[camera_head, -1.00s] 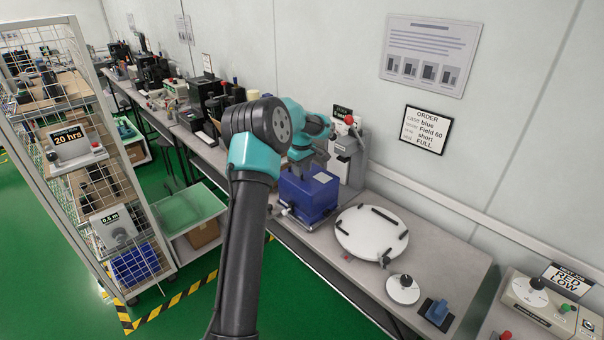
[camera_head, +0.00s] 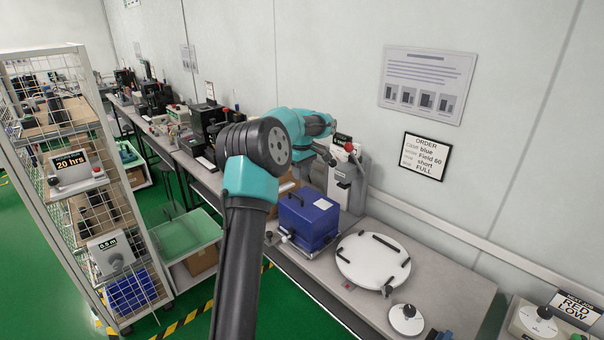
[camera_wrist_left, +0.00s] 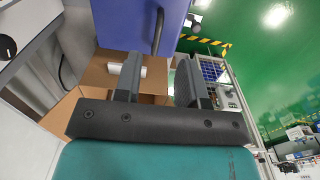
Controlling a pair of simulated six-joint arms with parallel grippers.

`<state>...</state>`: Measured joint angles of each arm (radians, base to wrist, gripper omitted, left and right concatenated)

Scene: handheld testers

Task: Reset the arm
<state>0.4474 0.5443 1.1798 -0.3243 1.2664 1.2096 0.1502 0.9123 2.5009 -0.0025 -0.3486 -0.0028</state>
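My left arm reaches in from the bottom of the head view, its teal wrist above and behind the blue case (camera_head: 308,222). My left gripper is largely hidden there. In the left wrist view, its two dark fingers are spread apart, with an empty gap between them (camera_wrist_left: 157,64). The blue case stands upright on the bench with its dark handle (camera_head: 293,206) uncovered. Its blue side and handle also show in the left wrist view (camera_wrist_left: 120,25), beyond the fingers and apart from them. My right gripper is in neither view.
A grey lever machine (camera_head: 346,176) stands behind the case. A white round turntable (camera_head: 373,262) and a small white disc (camera_head: 406,319) lie to its right. An open cardboard box (camera_wrist_left: 97,74) shows below the gripper. A wire shelf rack (camera_head: 85,180) stands at left.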

